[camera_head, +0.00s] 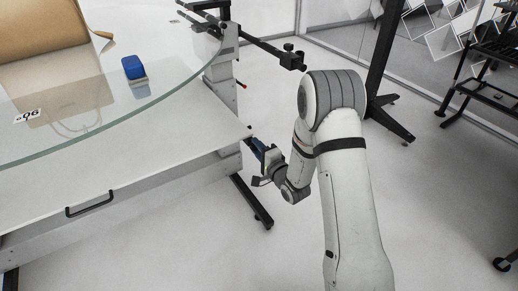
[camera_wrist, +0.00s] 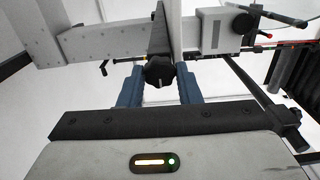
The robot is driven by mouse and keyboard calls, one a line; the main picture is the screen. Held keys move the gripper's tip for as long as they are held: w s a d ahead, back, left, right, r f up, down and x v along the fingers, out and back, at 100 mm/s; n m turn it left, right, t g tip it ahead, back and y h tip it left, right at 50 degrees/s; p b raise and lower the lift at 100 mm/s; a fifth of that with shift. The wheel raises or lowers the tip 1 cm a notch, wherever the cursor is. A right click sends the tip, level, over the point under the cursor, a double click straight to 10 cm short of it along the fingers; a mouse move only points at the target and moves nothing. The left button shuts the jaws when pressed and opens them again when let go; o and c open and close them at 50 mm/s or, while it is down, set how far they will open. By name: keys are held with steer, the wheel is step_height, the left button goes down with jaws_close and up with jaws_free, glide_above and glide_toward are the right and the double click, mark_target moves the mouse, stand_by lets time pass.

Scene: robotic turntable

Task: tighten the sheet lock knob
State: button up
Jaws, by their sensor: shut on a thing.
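The sheet lock knob (camera_wrist: 159,72) is a black lobed knob in the upper middle of the wrist view, with a light line on its face. My gripper (camera_wrist: 158,78) has its two blue fingers on either side of the knob and is shut on it. In the head view my gripper (camera_head: 257,146) reaches the right end of the white table's lower edge. There the knob is too small or hidden to make out.
The white table (camera_head: 130,135) has a curved glass top (camera_head: 120,118) with a blue object (camera_head: 134,67) on it. A drawer handle (camera_head: 90,204) is at its front. A black arm (camera_head: 270,47) juts out behind.

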steer(key=shift+w+d+r, duration=0.15)
steer(key=o, duration=0.9)
steer(key=shift+o, duration=0.2)
steer(key=p+v, duration=0.1)
steer(key=v, duration=0.6)
steer(key=shift+s+d, duration=0.15)
steer(key=shift+s, duration=0.25)
